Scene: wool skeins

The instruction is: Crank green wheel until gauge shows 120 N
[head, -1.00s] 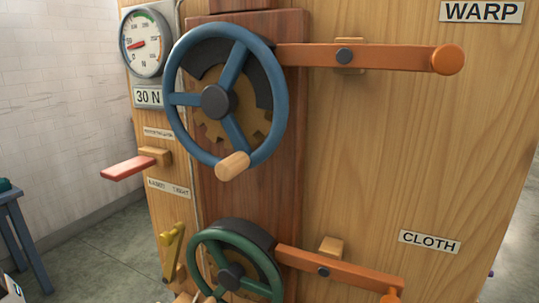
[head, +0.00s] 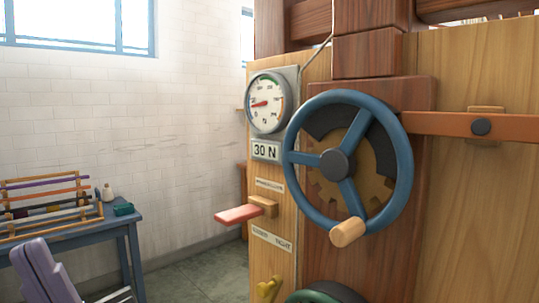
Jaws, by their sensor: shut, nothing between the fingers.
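The green wheel (head: 325,292) shows only as the top of its rim at the bottom edge of the head view. Its hub, spokes and handle are out of frame. The round dial gauge (head: 268,103) is on the left part of the wooden frame, with a red needle pointing left. The plate below it (head: 266,151) reads 30 N. My gripper is not in view, so I cannot see where it is relative to the green wheel.
A blue wheel (head: 404,160) with a wooden handle (head: 347,232) is above the green one. An orange lever (head: 440,124) extends right. A red paddle (head: 238,215) juts left.

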